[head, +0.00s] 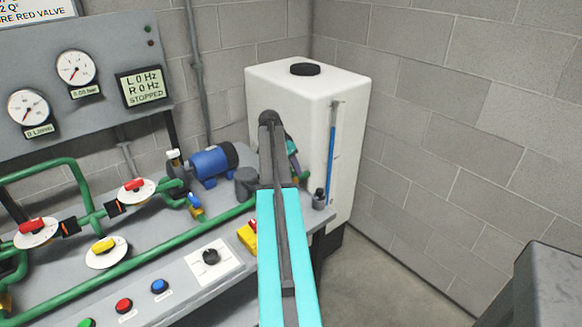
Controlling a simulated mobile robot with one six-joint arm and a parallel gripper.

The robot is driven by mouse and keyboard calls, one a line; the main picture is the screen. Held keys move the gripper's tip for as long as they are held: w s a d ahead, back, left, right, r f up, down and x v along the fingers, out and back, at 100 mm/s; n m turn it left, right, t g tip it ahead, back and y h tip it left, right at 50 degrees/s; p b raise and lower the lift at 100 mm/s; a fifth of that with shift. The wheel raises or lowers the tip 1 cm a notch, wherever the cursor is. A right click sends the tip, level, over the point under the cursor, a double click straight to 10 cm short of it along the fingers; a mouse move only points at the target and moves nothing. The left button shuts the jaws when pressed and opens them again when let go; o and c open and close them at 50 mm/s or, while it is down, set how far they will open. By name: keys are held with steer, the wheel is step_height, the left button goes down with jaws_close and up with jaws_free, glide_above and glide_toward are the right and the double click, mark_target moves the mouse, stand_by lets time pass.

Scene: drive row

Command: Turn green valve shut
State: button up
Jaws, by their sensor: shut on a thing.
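My arm reaches away over the bench, and my gripper (297,168) is at its far end, low in front of the white tank. The gripper is partly hidden behind my own arm links. It is shut on a small green part (304,178), which looks like the handle of the green valve. Most of that valve is hidden, so I cannot tell its angle.
The white tank (285,88) stands behind my gripper, with a blue level tube (332,150). Left are a blue pump motor (213,162), green pipes, red valve handles (133,184), a yellow handle (103,245) and several buttons.

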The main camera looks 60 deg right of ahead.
stand_by(0.4)
steer(key=o, duration=1.1)
steer(key=shift+c, duration=0.2)
steer(key=shift+r, duration=0.15)
steer(key=b+v, duration=0.2)
steer(key=v, duration=1.1)
steer(key=shift+r, duration=0.25)
steer(key=shift+w, duration=0.15)
